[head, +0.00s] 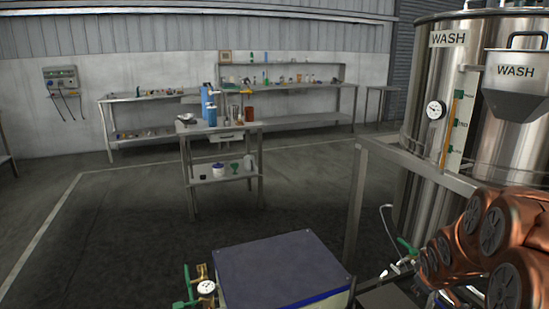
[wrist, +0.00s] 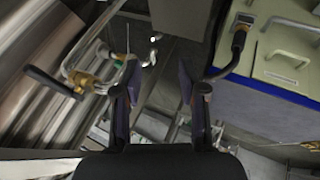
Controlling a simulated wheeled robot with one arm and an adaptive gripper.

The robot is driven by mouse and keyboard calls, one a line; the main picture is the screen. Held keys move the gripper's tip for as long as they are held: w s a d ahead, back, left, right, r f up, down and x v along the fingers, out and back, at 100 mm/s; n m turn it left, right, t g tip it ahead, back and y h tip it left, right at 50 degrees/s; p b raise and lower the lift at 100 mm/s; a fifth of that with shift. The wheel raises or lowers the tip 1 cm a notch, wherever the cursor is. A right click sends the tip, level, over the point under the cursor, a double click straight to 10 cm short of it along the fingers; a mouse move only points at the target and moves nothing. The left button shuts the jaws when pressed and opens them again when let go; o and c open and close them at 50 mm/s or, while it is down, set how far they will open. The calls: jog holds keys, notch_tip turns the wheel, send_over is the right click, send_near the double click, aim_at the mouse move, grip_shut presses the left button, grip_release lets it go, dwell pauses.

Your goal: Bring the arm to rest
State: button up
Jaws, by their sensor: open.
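My gripper (wrist: 160,95) shows in the wrist view, with its two dark fingers apart and nothing between them. In the head view my copper-coloured arm (head: 480,240) is folded at the lower right, in front of the steel tank marked WASH (head: 455,110). The gripper itself cannot be made out in the head view. In the wrist view a shiny metal cylinder (wrist: 40,60) and a valve with a black handle (wrist: 55,82) lie left of the fingers. A cream cabinet with a blue edge (wrist: 285,55) lies to their right.
A box with a dark blue top (head: 280,265) stands at the front centre, with a gauge and green-handled valve (head: 205,290) beside it. A steel table (head: 218,135) stands mid-room, and benches (head: 300,117) line the back wall. The floor at left (head: 90,240) is clear.

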jog(key=s+a+r+m+g+y+p, duration=0.1)
jog(key=s+a+r+p, duration=0.4)
jog(key=s, duration=0.6)
jog(key=s+a+r+m+g+y+p, duration=0.1)
jog(key=s+a+r+g+p, duration=0.3)
jog(key=s+a+r, duration=0.5)
jog(key=s+a+r+m+g+y+p, duration=0.1)
jog(key=s+a+r+p, duration=0.5)
jog(key=s+a, duration=0.6)
notch_tip(320, 180, up, 2)
jog(key=shift+s+a+r+m+g, duration=0.1)
jog(key=shift+s+a+m+g, duration=0.25)
jog(key=shift+s+g, duration=0.55)
jog(key=shift+d, duration=0.15)
